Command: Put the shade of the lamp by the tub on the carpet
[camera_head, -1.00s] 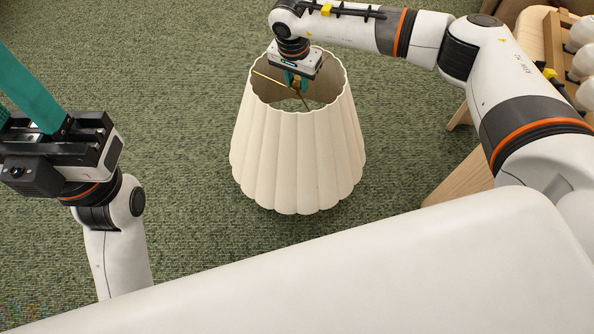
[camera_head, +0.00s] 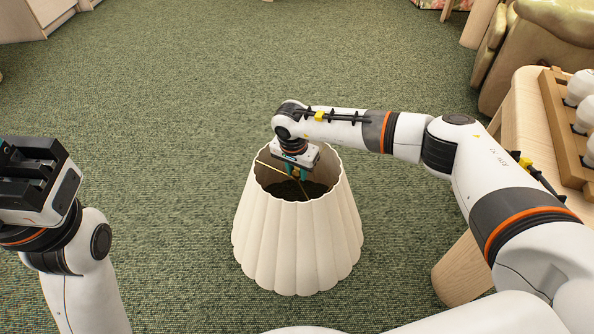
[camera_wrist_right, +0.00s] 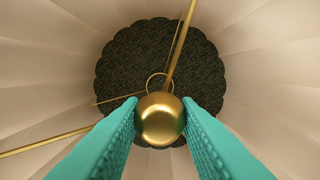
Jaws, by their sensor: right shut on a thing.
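The cream, pleated lamp shade (camera_head: 297,245) is upright in the middle of the head view, wide end down, over the green carpet (camera_head: 190,130). I cannot tell whether its lower rim touches the carpet. My right gripper (camera_head: 297,176) reaches into the shade's top opening from above. In the right wrist view its teal fingers are shut on a round brass knob (camera_wrist_right: 160,125) at the middle of the shade's thin brass spokes (camera_wrist_right: 50,143). Dark carpet shows through the shade's bottom opening.
A light wooden table (camera_head: 520,125) stands at the right, with a wooden rack (camera_head: 560,125) of white rounded things on it. An olive-gold seat (camera_head: 545,45) is behind it. A pale cabinet (camera_head: 25,18) is at the top left. The carpet around the shade is clear.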

